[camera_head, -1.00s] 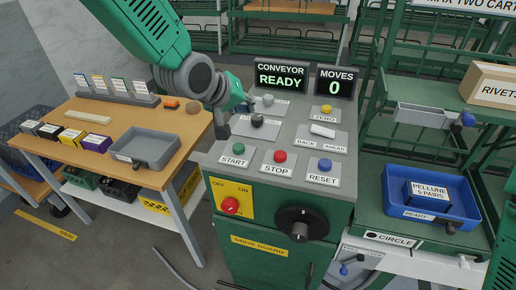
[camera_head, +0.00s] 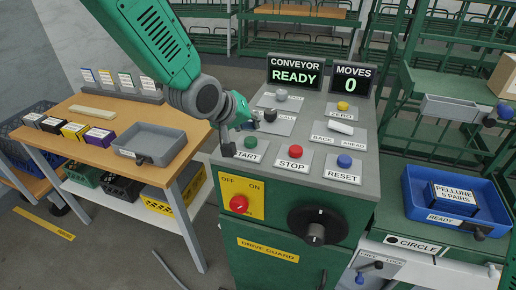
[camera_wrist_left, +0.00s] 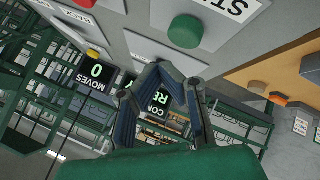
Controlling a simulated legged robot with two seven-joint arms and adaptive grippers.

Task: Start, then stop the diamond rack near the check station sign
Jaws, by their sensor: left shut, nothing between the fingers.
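The red STOP button (camera_head: 295,151) sits to the right of START. The conveyor display (camera_head: 295,72) reads READY and the moves display (camera_head: 351,82) reads 0. No diamond rack or check station sign can be made out. My right gripper is not in view.
The blue RESET button (camera_head: 344,160), a white back/ahead switch (camera_head: 341,127) and a dark call knob (camera_head: 270,116) are close by. A red switch (camera_head: 239,204) and black dial (camera_head: 316,229) are on the console front. A blue bin (camera_head: 457,232) stands right.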

